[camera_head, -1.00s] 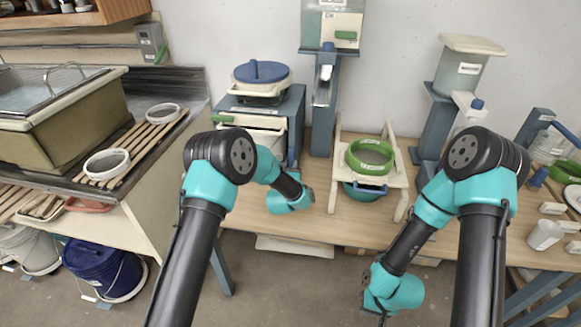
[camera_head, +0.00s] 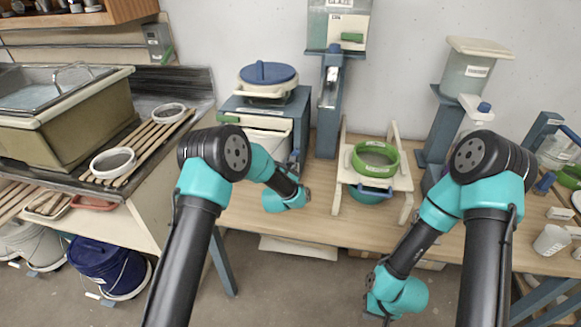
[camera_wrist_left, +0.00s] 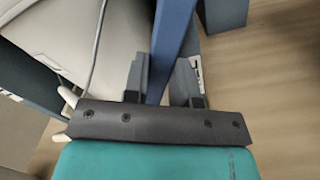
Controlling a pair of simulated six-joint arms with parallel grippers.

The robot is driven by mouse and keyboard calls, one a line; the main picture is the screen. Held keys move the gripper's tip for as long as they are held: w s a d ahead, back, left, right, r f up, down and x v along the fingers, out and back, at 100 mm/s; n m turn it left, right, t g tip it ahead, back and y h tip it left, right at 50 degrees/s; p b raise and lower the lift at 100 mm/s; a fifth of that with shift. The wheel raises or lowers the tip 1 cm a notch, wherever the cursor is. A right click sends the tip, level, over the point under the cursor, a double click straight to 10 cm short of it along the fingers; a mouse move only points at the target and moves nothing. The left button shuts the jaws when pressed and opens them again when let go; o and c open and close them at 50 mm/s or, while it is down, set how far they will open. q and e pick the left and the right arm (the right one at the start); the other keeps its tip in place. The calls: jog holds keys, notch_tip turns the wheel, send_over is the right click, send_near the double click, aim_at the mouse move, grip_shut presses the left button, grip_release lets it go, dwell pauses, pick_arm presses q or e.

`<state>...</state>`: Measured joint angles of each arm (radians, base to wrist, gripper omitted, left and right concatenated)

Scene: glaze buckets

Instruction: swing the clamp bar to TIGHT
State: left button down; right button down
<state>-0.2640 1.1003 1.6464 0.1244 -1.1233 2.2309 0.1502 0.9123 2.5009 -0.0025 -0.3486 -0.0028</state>
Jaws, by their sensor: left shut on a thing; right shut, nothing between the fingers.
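A blue bar (camera_wrist_left: 172,45) runs between the fingers of my left gripper (camera_wrist_left: 160,82) in the left wrist view, and the gripper is shut on it. It looks like the clamp bar. Any TIGHT marking is unreadable. In the head view the blue stand (camera_head: 302,118) holds a pale bucket with a blue lid (camera_head: 268,73). My left wrist is at its right front side and hides the fingers there. My right gripper (camera_head: 386,320) hangs low before the bench at the bottom edge, mostly cut off; it is shut and empty.
A green ring (camera_head: 376,160) sits on a pale wooden stand right of my left wrist. A tall blue post (camera_head: 330,115) stands behind. A white cup (camera_head: 551,240) is at the bench's right. The bench front (camera_head: 320,225) between my arms is clear.

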pick_arm(q)
jog(key=shift+a+r+m, duration=0.15)
jog(key=shift+a+m, duration=0.05)
jog(key=shift+m, duration=0.3)
jog(key=c, duration=0.9)
grip_release()
jog(key=s+a, duration=0.1)
jog(key=s, duration=0.4)
jog(key=s+a, duration=0.1)
jog(key=s, duration=0.5)
jog(key=s+a, duration=0.1)
jog(key=s, duration=0.5)
jog(key=shift+s, duration=0.1)
